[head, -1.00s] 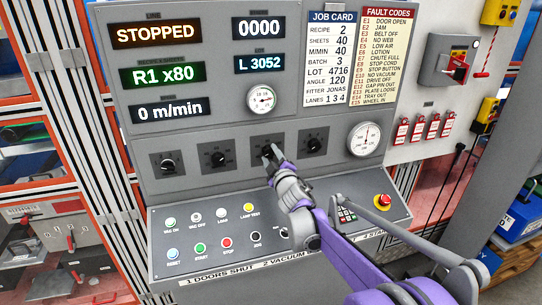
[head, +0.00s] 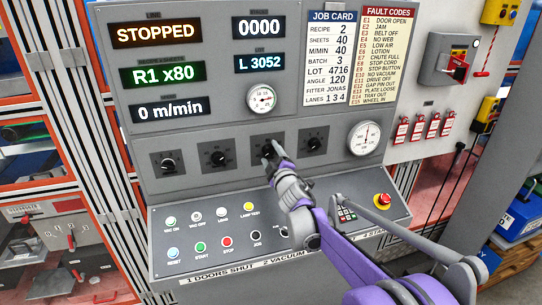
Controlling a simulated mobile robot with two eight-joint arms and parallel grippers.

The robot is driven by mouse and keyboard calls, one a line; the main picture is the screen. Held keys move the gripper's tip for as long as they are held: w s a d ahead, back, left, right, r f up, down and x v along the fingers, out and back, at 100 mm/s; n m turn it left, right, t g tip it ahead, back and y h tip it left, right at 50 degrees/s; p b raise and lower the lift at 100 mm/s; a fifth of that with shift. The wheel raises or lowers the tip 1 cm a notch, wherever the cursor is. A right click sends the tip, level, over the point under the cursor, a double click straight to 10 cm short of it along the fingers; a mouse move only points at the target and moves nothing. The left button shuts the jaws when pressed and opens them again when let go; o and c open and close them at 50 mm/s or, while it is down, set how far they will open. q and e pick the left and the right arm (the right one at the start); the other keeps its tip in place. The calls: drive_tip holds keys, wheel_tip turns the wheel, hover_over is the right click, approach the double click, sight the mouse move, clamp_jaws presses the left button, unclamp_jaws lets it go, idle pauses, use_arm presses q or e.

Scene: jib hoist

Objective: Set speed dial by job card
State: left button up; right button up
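The job card (head: 329,57) on the panel reads recipe 2, sheets 40, m/min 40, batch 3, lot 4716, angle 120. A row of black dials crosses the grey control panel (head: 215,183): a far-left dial (head: 168,164), a second dial (head: 217,158) and a far-right dial (head: 314,145). Displays read STOPPED (head: 157,32), R1 x80 (head: 169,74) and 0 m/min (head: 171,109). My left gripper is not in view.
Below the dials is a sloped button console with a green start button (head: 201,247), a red stop button (head: 227,242) and a red emergency stop (head: 383,200). Round gauges (head: 262,98) sit above. A red-handled switch (head: 455,66) is at the right.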

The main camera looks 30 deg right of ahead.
drive_tip(key=shift+s, duration=0.1)
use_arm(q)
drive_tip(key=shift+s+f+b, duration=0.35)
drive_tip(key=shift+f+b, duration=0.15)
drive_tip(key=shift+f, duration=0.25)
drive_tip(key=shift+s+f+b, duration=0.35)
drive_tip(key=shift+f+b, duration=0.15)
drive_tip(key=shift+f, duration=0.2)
use_arm(e)
drive_tip(key=v, duration=1)
drive_tip(key=shift+s+a, duration=0.2)
drive_tip(key=shift+s, duration=0.1)
